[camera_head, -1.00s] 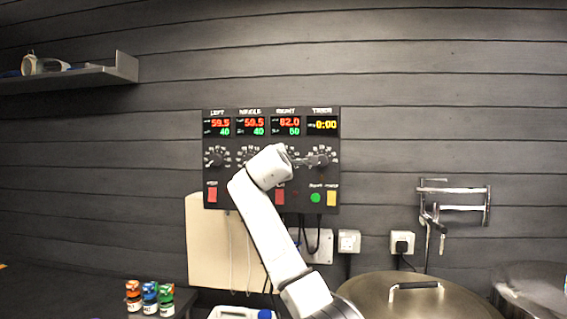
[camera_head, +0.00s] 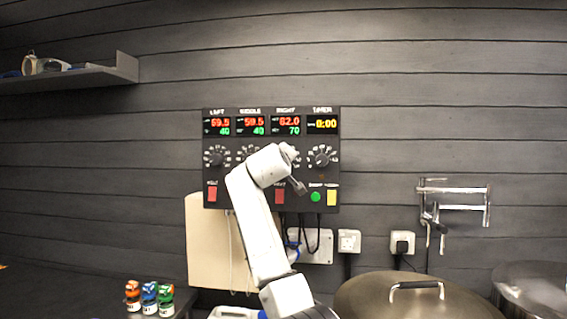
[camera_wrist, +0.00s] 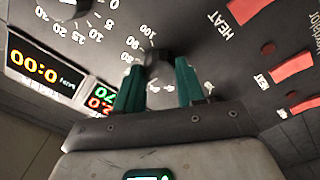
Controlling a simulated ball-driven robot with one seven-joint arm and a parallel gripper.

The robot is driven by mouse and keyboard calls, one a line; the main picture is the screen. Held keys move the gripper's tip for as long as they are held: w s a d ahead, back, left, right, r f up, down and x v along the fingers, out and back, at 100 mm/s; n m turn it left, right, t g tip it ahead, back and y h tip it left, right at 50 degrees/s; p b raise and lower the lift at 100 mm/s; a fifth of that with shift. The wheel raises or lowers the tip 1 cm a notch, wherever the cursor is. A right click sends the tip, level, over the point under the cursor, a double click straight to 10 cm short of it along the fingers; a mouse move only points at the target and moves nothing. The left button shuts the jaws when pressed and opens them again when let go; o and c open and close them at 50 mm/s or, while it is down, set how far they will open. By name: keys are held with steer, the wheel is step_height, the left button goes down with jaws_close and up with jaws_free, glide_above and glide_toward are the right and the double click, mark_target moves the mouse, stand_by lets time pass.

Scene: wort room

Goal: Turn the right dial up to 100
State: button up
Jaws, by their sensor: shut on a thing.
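The black control panel (camera_head: 271,194) hangs on the wall with LEFT, MIDDLE, RIGHT and TIMER columns. The RIGHT display (camera_head: 286,125) reads 82.0 in red above 70 in green. In the wrist view the right dial (camera_wrist: 157,66) is a dark knob ringed by white numbers, with 80 and 100 among them. My gripper (camera_wrist: 160,82) has its two green fingers on either side of this knob and is shut on it. In the head view my arm hides the right dial. The left dial (camera_head: 216,157) and timer dial (camera_head: 321,157) are in plain sight.
Red switches (camera_head: 280,196), a green button (camera_head: 316,197) and a yellow button (camera_head: 332,197) lie along the panel's bottom. A lidded steel pot (camera_head: 400,304) stands at lower right. Small coloured jars (camera_head: 150,297) stand at lower left. A metal wall fixture (camera_head: 455,199) is at right.

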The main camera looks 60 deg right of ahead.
steer(key=m+b, duration=0.1)
steer(key=m, duration=2.1)
steer(key=shift+f, duration=0.2)
steer(key=shift+m, duration=0.4)
steer(key=o, duration=1)
steer(key=shift+r, duration=0.15)
steer(key=shift+o, duration=0.2)
steer(key=shift+a, duration=0.1)
steer(key=b+v, duration=0.3)
steer(key=v, duration=0.7)
steer(key=shift+a+b, duration=0.3)
steer(key=shift+b, duration=0.05)
